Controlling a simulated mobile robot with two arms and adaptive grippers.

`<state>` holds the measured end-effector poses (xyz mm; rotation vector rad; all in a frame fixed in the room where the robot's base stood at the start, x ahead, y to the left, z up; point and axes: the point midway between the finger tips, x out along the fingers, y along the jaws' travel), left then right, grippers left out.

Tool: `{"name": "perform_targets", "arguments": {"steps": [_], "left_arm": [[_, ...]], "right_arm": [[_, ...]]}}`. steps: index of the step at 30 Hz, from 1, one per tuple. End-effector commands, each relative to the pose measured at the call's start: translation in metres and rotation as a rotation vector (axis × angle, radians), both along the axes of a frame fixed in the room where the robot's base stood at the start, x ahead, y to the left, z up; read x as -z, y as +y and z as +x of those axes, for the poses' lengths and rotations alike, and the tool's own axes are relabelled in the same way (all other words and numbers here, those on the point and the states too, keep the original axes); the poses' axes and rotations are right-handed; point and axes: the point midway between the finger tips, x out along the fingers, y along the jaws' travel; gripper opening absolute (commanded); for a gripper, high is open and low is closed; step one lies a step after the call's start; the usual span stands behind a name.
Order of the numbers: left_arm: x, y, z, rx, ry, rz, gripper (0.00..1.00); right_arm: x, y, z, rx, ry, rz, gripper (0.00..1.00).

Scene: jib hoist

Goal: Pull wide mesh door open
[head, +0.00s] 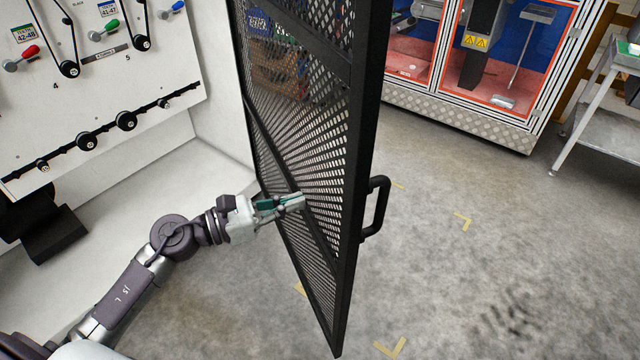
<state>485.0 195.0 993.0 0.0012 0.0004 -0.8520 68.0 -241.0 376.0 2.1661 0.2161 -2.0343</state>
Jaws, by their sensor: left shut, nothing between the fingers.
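The wide mesh door (310,140) is a tall black frame with perforated mesh, standing in the middle of the head view and seen at a steep angle. It is swung away from the white machine, with a gap on its left side. Its black handle (377,208) is on the right side of the door edge. My left gripper (298,201) is shut and empty at the left face of the mesh, across the door from the handle. I cannot tell whether its fingertips touch the mesh. My right gripper is not in view.
A white machine panel (100,90) with levers and black knobs fills the left. A cabinet with red-framed glass doors (470,70) stands at the back right, beside a metal table (605,105). The concrete floor (480,270) right of the door is clear, with yellow corner marks.

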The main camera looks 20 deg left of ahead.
Motion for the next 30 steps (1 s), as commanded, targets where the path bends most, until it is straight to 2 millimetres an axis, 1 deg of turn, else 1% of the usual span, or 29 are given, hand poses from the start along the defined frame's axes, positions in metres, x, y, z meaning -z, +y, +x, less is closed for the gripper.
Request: {"name": "perform_targets", "arguments": {"steps": [1,4,7,13,20,25,28,30], "left_arm": [[-0.006,-0.008,0.008,-0.001,-0.002,-0.005,0.0],[-0.005,-0.022,0.02,-0.002,0.0,-0.005,0.0],[-0.003,-0.032,0.029,-0.001,0.001,-0.003,0.0],[0.0,-0.042,0.038,-0.002,0.002,-0.001,0.0],[0.001,-0.043,0.038,-0.002,0.002,-0.001,0.0],[0.0,-0.044,0.04,-0.004,0.002,-0.003,0.0],[-0.001,-0.052,0.05,-0.022,0.007,-0.01,0.0],[-0.001,-0.063,0.063,-0.043,0.011,-0.016,0.0]], "right_arm": [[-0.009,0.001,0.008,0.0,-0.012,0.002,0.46],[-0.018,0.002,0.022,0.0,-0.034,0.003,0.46],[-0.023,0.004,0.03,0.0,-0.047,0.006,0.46],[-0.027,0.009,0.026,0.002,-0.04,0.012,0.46],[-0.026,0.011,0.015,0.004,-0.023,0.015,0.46],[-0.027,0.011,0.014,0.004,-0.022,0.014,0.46],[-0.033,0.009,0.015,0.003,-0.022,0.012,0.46],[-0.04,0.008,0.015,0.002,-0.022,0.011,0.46]]}}
